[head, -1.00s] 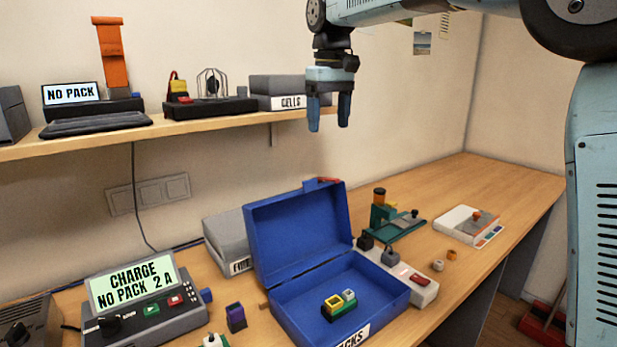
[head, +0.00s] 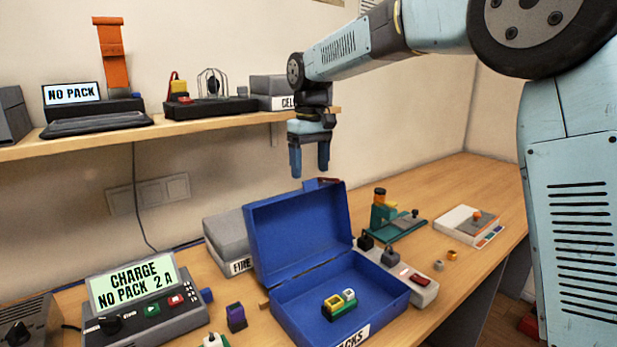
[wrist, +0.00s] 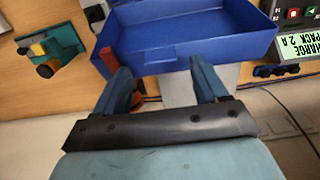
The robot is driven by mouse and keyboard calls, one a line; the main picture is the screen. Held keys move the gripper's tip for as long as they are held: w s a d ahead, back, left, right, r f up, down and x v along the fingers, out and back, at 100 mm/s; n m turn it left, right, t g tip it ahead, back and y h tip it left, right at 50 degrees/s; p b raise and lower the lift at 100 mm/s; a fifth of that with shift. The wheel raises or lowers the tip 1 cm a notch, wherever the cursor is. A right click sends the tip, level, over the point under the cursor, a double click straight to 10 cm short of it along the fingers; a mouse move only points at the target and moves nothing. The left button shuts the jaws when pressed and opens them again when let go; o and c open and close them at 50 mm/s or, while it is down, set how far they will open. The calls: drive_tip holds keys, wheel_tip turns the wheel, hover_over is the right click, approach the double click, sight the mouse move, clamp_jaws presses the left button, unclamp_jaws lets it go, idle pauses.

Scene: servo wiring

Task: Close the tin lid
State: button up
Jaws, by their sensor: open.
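A blue tin (head: 368,318) stands on the bench with its lid (head: 297,232) hinged up and open, leaning back towards the wall. A small green block with yellow and grey-blue sockets (head: 340,303) lies inside the tin. My gripper (head: 310,172) is open and empty, pointing down just above the lid's raised top edge. A red tab (head: 328,181) sits at that top edge. In the wrist view the blue tin (wrist: 195,35) lies beyond my open fingers (wrist: 165,85), with the red tab (wrist: 106,62) close to the left finger.
A charger with a lit screen (head: 140,300) stands left of the tin. A grey box (head: 230,243) is behind the lid. A switch strip (head: 412,279) and a green fixture (head: 397,220) are at the right. The shelf (head: 200,125) overhangs at the back left.

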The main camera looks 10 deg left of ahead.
drive_tip(key=shift+f, duration=1.7)
drive_tip(key=shift+c, duration=0.2)
